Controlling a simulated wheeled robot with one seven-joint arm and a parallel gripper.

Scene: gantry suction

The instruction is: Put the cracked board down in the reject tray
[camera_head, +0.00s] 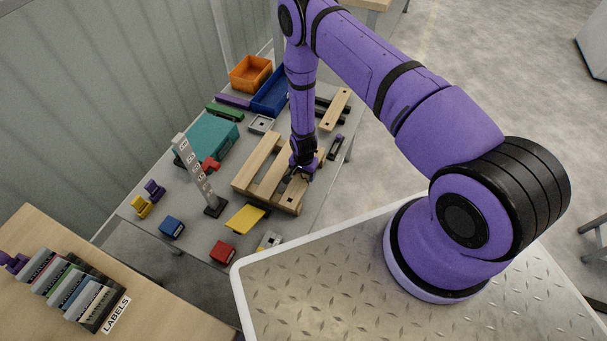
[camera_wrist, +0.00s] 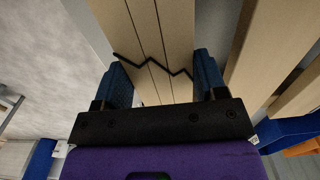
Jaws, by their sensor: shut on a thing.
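The cracked board (camera_wrist: 150,25) is a pale wooden plank with a black zigzag crack across it. In the wrist view it runs between the two blue finger pads of my gripper (camera_wrist: 163,82). In the head view my gripper (camera_head: 303,170) is low at the right side of the wooden pallet (camera_head: 259,162), shut on the board (camera_head: 291,194), which appears at pallet level. Whether it is clear of the pallet I cannot tell. An orange tray (camera_head: 249,74) and a blue tray (camera_head: 270,98) stand at the table's far end. I see no label telling which is for rejects.
A teal box (camera_head: 213,140) and a grey post with labels (camera_head: 197,172) stand left of the pallet. A loose plank (camera_head: 336,108) lies beyond my gripper. Yellow, red and blue small items lie on the near table (camera_head: 190,215). A bench with label folders (camera_head: 75,290) is nearer.

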